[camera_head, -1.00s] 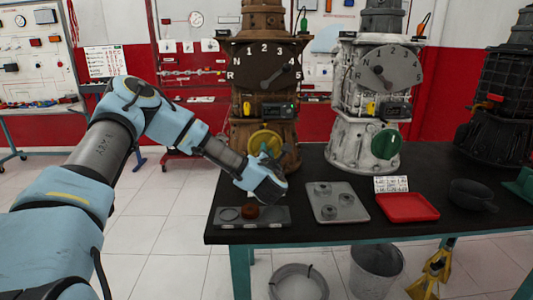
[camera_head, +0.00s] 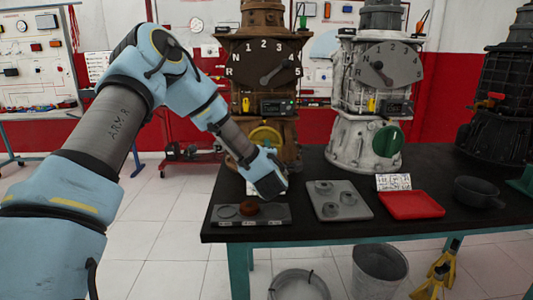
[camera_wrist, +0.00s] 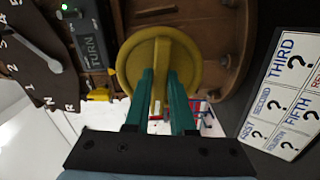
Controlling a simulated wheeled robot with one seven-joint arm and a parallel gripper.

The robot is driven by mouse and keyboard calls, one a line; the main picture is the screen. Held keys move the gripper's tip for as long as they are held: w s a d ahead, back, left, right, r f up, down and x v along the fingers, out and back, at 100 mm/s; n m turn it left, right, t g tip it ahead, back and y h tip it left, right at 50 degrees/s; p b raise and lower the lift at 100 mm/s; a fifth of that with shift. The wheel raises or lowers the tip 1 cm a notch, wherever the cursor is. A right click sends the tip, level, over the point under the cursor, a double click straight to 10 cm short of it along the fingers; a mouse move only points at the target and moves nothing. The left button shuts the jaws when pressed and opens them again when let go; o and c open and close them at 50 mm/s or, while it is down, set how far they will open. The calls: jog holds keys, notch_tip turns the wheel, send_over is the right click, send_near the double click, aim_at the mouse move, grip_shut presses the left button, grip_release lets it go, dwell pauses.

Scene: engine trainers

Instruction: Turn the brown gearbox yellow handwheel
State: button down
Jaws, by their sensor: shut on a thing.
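The brown gearbox (camera_head: 255,17) stands upright at the back of the black table. Its yellow handwheel (camera_head: 265,134) is low on its front, partly hidden behind my gripper (camera_head: 269,152). In the wrist view the yellow handwheel (camera_wrist: 190,52) is a round disc with a raised bar across its middle. The teal fingers of my gripper (camera_wrist: 161,75) are shut on that bar, one on each side. The dark dial (camera_head: 252,66) above is marked N, R and 1 to 5.
A white gearbox (camera_head: 345,137) with a green handwheel (camera_head: 387,141) stands to the right, then a black gearbox (camera_head: 489,117). On the table are a grey tray (camera_head: 327,213), a red tray (camera_head: 411,205) and a dark bowl (camera_head: 477,189). A card (camera_wrist: 283,95) shows ordinal words and question marks.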

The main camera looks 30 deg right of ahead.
jog(key=m+b, duration=0.1)
jog(key=m, duration=0.2)
jog(key=m+b, duration=0.2)
jog(key=m, duration=0.1)
jog(key=shift+f+m, duration=0.2)
jog(key=shift+m, duration=0.1)
dwell(0.4)
jog(key=c, duration=0.8)
grip_release()
jog(key=shift+o, duration=0.2)
jog(key=b+v, duration=0.2)
jog(key=v, duration=0.9)
jog(key=shift+w+r, duration=0.15)
